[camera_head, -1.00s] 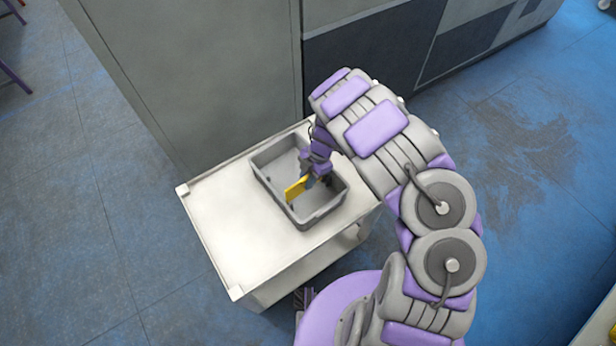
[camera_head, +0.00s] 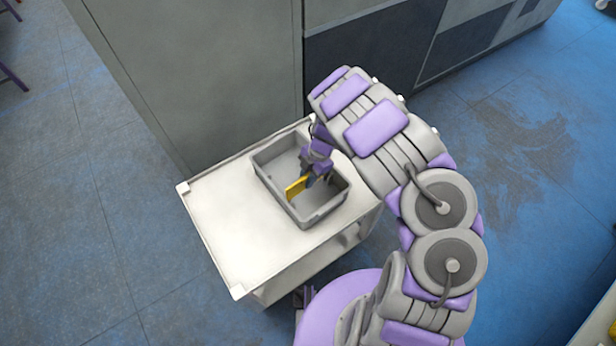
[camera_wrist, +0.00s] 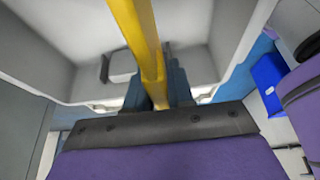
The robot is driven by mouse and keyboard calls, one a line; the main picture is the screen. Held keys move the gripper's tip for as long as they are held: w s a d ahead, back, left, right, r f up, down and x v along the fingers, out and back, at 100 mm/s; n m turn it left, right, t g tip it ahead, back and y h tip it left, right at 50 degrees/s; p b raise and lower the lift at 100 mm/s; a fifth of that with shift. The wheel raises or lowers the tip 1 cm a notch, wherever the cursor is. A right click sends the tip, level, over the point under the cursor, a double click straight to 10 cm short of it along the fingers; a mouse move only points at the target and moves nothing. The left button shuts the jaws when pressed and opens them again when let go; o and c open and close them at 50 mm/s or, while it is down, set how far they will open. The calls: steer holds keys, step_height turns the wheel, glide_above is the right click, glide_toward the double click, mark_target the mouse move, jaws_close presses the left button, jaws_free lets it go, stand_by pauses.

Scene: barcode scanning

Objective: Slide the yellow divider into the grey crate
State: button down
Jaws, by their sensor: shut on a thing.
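The yellow divider (camera_head: 297,188) shows in the head view inside the outline of the grey crate (camera_head: 275,196). In the wrist view the divider (camera_wrist: 141,40) runs from the top edge down to my gripper, with the crate's inner walls (camera_wrist: 205,55) around it. My gripper (camera_head: 309,179) is shut on the divider, over the crate's middle. In the wrist view the gripper's fingertips (camera_wrist: 158,88) lie on both sides of the divider. The divider's lower edge is hidden, so I cannot tell whether it sits in slots or touches the floor.
The crate stands on a white cart top (camera_head: 232,225), with free room to its left and front. A tall grey cabinet (camera_head: 210,70) rises close behind the cart. A blue object (camera_wrist: 270,80) shows at the right in the wrist view.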

steer(key=shift+f, duration=0.2)
steer(key=shift+d+r, duration=0.1)
steer(key=shift+d, duration=0.05)
steer(key=shift+b, duration=0.35)
steer(key=shift+a+f+b, duration=0.2)
steer(key=shift+f+b, duration=0.1)
steer(key=shift+f, duration=0.3)
steer(key=shift+f+b, duration=0.4)
steer(key=shift+f, duration=2.3)
steer(key=c, duration=0.9)
jaws_free()
